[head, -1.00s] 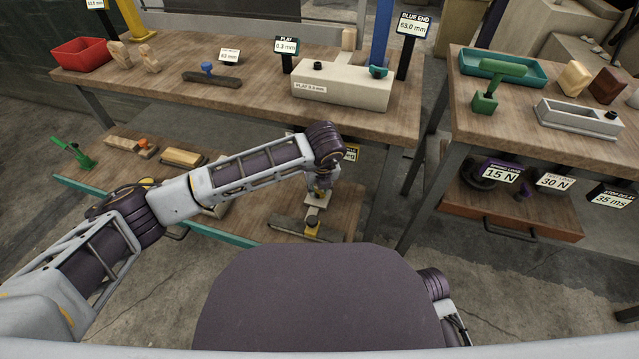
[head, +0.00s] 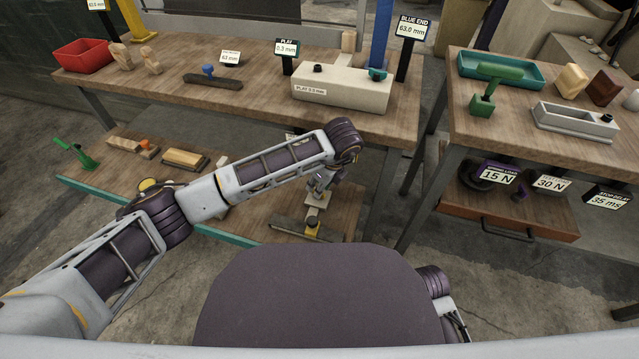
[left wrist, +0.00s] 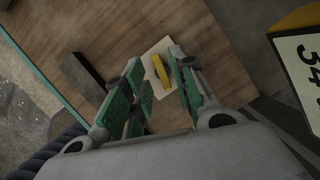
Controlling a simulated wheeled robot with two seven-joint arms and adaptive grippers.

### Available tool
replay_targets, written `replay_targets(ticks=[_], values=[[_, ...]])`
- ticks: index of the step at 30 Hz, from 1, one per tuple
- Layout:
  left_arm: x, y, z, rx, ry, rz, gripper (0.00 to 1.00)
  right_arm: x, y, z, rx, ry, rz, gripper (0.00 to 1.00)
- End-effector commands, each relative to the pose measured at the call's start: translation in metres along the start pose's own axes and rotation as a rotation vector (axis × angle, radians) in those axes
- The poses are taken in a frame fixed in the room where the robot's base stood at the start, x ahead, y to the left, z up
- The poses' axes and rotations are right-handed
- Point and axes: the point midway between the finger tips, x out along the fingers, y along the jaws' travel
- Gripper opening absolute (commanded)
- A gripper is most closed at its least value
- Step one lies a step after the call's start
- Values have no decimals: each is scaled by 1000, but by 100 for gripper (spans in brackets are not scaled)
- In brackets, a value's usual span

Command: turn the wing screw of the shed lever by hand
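A yellow wing-like piece (left wrist: 161,73), which looks like the wing screw, stands on a pale plate (left wrist: 151,50) in the left wrist view. My left gripper (left wrist: 158,66) has its green-padded fingers spread, one on each side of the yellow piece; whether they touch it I cannot tell. In the head view my left gripper (head: 321,183) is over the pale plate (head: 318,199) on the low shelf, and it hides the piece there. My right gripper is out of view.
The workbench (head: 240,100) above the low shelf holds a pale box (head: 340,88), a red bin (head: 82,55) and signs. A second bench (head: 510,110) with a drawer (head: 510,222) is at right.

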Motion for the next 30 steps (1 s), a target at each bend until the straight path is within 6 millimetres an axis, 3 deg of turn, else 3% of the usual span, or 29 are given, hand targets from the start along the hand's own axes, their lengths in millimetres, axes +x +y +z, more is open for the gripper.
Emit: replay_targets(ticks=[7, 30], values=[[0, 0, 0, -111, 0, 35, 27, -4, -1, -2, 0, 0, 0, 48], [15, 0, -5, -109, 0, 35, 27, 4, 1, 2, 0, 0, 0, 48]])
